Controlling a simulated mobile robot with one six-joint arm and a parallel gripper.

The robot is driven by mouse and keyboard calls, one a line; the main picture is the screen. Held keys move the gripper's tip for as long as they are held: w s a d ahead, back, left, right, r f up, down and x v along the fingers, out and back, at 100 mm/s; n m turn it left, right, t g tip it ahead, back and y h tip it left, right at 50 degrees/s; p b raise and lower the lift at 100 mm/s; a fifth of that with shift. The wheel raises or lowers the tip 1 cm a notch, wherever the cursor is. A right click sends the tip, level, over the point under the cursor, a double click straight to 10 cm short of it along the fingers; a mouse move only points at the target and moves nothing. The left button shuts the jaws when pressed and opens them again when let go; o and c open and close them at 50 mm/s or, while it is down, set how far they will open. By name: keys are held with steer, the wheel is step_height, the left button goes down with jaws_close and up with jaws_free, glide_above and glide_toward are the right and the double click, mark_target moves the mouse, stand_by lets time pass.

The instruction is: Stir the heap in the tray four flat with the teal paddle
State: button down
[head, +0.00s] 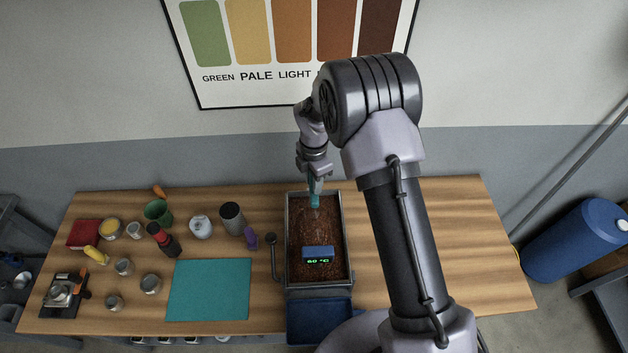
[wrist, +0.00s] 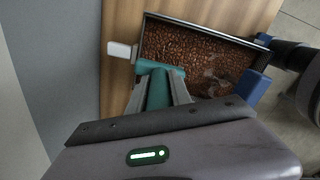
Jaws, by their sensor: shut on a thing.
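My gripper (wrist: 158,98) is shut on the teal paddle (wrist: 156,76) over the far end of the tray. The paddle also shows in the head view (head: 314,199), with its lower end at the beans; I cannot tell how deep it reaches. The tray (head: 348,258) is a metal-rimmed box on the table, filled with brown beans; it also shows in the wrist view (wrist: 205,28). The beans (wrist: 195,50) spread over most of the tray, with a paler patch near the middle. Whether a heap stands up is hard to tell.
A blue display reading 60 °C (head: 318,253) sits at the tray's near end, with a blue bin (head: 320,318) in front. Left are a teal mat (head: 208,290), a dark canister (head: 232,217), a purple item (head: 251,238) and several jars. The table right of the tray looks clear.

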mark_target(314, 197)
step_height(314, 197, down, 8)
steer(key=b, duration=0.5)
steer(key=shift+r, duration=0.1)
steer(key=a+b, duration=0.1)
steer(key=a, duration=0.4)
steer(key=shift+a, duration=0.3)
steer(key=d, duration=1.1)
steer(key=shift+d, duration=0.15)
steer(key=a, duration=1.1)
steer(key=shift+a+b, duration=0.1)
steer(key=shift+b, duration=0.2)
